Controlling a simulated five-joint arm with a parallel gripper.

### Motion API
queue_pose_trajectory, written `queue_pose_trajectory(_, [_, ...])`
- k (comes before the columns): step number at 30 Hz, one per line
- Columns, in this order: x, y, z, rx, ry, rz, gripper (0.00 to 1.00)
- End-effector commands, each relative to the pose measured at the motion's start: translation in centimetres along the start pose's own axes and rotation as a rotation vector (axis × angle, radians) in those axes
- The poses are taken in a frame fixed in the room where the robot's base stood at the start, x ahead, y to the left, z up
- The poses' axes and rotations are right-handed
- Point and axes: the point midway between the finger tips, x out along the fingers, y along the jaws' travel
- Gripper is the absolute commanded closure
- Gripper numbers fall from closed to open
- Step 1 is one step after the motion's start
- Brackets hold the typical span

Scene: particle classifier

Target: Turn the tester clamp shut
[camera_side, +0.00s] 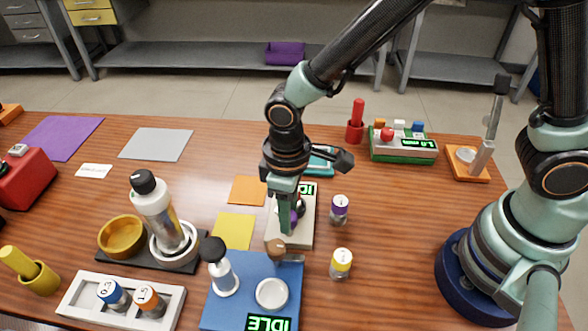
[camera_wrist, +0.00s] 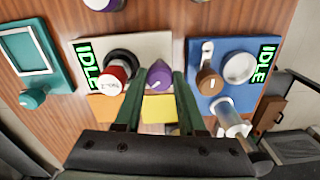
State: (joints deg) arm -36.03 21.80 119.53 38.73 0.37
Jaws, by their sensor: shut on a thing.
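My gripper (camera_side: 287,222) points down over a beige device (camera_side: 307,228) with a green IDLE display. In the wrist view its two fingers (camera_wrist: 158,82) are shut on the device's purple knob (camera_wrist: 159,72), one on each side. The knob's white pointer mark shows between them. Beside the knob on the beige device (camera_wrist: 150,46), a vial with a red-and-white cap (camera_wrist: 112,80) sits in a black ring holder (camera_wrist: 121,58). In the side view the fingers partly hide the knob and the vial.
A blue device (camera_side: 236,284) with a brown knob, round white dish and IDLE display stands close by, with a dropper bottle (camera_side: 221,270). Purple-capped (camera_side: 340,210) and yellow-capped (camera_side: 341,263) vials stand to the right. A teal device (camera_side: 321,160) is behind.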

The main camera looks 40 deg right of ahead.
Motion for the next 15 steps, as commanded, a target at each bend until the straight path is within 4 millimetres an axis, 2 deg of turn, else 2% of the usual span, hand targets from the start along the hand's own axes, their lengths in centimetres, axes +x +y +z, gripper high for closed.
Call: queue_pose_trajectory(15, [-0.21,-0.03,-0.15,0.445,0.004,-0.001,1.0])
